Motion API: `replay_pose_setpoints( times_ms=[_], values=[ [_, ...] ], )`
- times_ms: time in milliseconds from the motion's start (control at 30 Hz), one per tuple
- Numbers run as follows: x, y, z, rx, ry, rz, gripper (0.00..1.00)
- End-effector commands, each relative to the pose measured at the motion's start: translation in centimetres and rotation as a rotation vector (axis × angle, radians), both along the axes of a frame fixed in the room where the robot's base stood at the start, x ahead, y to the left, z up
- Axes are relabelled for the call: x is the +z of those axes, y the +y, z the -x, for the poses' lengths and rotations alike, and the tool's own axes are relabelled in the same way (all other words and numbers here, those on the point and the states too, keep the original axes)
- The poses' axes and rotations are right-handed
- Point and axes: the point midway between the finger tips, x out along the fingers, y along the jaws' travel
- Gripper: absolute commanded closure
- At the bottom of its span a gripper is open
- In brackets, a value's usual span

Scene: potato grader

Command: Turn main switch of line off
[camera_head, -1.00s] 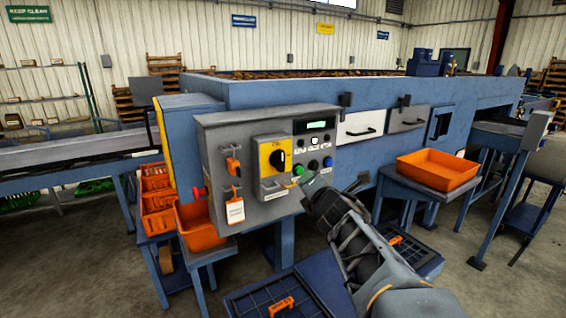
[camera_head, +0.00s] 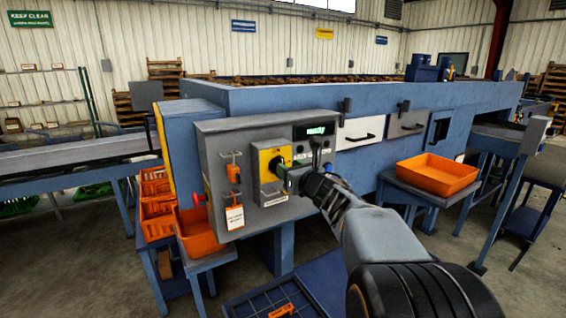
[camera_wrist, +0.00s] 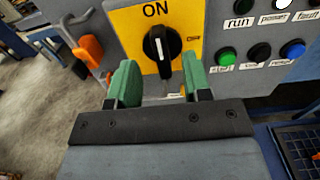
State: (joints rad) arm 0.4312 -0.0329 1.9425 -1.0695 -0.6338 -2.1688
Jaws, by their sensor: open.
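The main switch is a black rotary knob (camera_wrist: 158,50) on a yellow plate (camera_wrist: 120,22). In the wrist view the fingers are left and right of the knob's lower end; contact cannot be told. In the head view my gripper (camera_head: 289,176) partly covers the plate's right side.
Green (camera_wrist: 224,57), black (camera_wrist: 258,52) and blue (camera_wrist: 292,49) buttons are right of the plate. An orange padlock-like piece (camera_wrist: 89,48) hangs at its left. A red knob (camera_head: 199,199) sticks out of the box's left side. An orange tray (camera_head: 437,173) stands at the right.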

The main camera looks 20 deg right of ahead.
Motion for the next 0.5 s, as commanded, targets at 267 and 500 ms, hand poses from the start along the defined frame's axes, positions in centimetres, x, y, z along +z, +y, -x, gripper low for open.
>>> replay_pose_setpoints(
  times_ms=[267, 500],
  values=[
    [0.0, 0.4, -3.2, 0.000, 0.001, -0.001, 0.55],
    [0.0, 0.5, -3.9, -0.001, 0.001, -0.001, 0.55]
  ],
)
